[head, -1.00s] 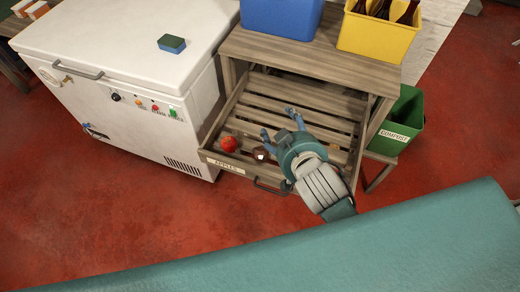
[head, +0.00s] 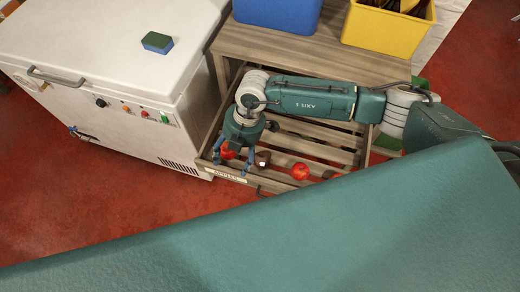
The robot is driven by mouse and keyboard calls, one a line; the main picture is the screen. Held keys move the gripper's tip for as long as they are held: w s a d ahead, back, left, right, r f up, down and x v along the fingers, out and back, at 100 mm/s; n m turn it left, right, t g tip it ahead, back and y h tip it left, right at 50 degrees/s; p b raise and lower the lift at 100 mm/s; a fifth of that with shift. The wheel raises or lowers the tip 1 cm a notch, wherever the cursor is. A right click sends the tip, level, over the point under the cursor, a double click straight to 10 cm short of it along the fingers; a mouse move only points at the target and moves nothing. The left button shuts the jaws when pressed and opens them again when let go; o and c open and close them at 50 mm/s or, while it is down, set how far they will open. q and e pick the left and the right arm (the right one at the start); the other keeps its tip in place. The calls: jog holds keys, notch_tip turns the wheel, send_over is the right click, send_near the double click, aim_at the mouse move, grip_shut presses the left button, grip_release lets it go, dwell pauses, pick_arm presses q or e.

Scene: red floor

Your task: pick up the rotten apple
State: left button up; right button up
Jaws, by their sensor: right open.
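The rotten apple (head: 263,158) is dark brown and lies in the open slatted drawer labelled "APPLES", near its front. A red apple (head: 228,151) lies to its left and another red apple (head: 299,171) to its right. My right gripper (head: 232,163) points down over the drawer's front left part, open. Its fingers appear on either side of the left red apple in the picture; I cannot tell whether they touch it. The rotten apple is just right of the right finger, outside the jaws. My left gripper is not in view.
The drawer's front wall (head: 226,176) is its near edge. A white freezer (head: 110,110) with a sponge (head: 157,43) on it stands close on the left. Blue (head: 275,12) and yellow (head: 385,28) bins stand on the wooden table (head: 290,52). Another red apple (head: 338,176) is partly hidden.

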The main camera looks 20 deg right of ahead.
aim_at(263, 157)
jog(key=w+d+h, duration=0.1)
jog(key=d, duration=0.2)
jog(key=w+d+f+h, duration=0.1)
jog(key=d, duration=0.2)
jog(key=w+d+m+h, duration=0.1)
jog(key=d, duration=0.2)
jog(key=shift+w+f+t, duration=0.15)
jog(key=shift+w+t, duration=0.15)
notch_tip(263, 157, down, 4)
jog(key=shift+s+d+r, duration=0.1)
jog(key=shift+f+p, duration=0.3)
jog(key=shift+f, duration=0.25)
jog(key=f, duration=0.3)
jog(key=f+p, duration=0.1)
jog(key=shift+s+d+f, duration=0.2)
jog(key=shift+s+d, duration=0.1)
jog(key=shift+s, duration=0.05)
jog(key=shift+f, duration=0.4)
jog(key=shift+c, duration=0.2)
jog(key=c, duration=1.2)
